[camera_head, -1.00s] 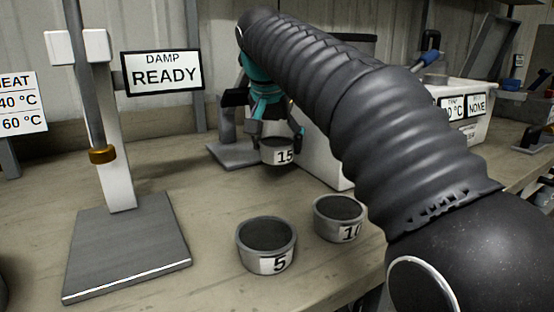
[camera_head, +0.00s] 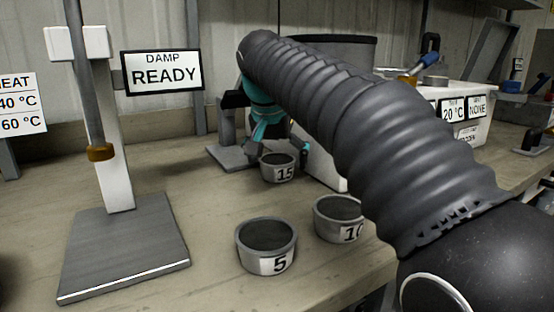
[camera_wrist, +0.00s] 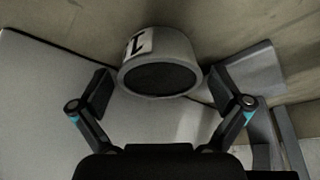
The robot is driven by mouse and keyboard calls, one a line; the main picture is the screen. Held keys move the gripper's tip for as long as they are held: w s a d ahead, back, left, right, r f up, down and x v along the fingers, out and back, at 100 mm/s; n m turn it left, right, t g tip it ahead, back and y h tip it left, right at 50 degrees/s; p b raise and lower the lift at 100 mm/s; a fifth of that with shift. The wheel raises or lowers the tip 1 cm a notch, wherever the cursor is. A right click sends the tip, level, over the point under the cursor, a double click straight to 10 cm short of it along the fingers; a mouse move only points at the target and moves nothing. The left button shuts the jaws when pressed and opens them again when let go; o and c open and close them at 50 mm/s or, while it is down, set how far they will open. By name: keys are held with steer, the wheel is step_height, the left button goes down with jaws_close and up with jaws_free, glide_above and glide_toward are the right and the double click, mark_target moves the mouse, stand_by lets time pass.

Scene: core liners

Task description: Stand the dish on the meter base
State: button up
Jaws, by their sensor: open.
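A small grey round dish labelled 15 (camera_head: 279,174) stands upright on the bench, with a dark top surface. My gripper (camera_head: 278,152) is open around it, seen partly behind my arm. In the wrist view the dish (camera_wrist: 160,62) is between the open fingers (camera_wrist: 160,90), with a narrow gap on each side. The meter is at the left, with a flat grey base plate (camera_head: 125,252), a white column and a display (camera_head: 162,69) reading DAMP READY. A rod with a brass tip (camera_head: 101,152) hangs above the plate, which is empty.
A smaller grey stand plate (camera_head: 228,157) lies behind dish 15. A white box (camera_head: 327,165) is to its right. Clear bench lies between the meter base and dish 5.

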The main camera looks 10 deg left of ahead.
steer(key=shift+r, duration=0.15)
steer(key=d+p+v, duration=0.1)
steer(key=p+v, duration=0.2)
steer(key=v, duration=0.9)
steer(key=s+a+n+t+b, duration=0.1)
steer(key=s+a+t, duration=0.1)
steer(key=s, duration=0.6)
steer(key=w+f, duration=0.3)
steer(key=w, duration=0.1)
steer(key=w+d+f+t, duration=0.1)
steer(key=w+f, duration=0.3)
steer(key=w+f+m+t, duration=0.1)
steer(key=w+f, duration=0.3)
steer(key=shift+w+d+f, duration=0.2)
steer(key=shift+w+d, duration=0.1)
steer(key=shift+w, duration=0.05)
steer(key=c, duration=1.2)
steer(key=shift+c, duration=0.8)
steer(key=shift+r, duration=0.2)
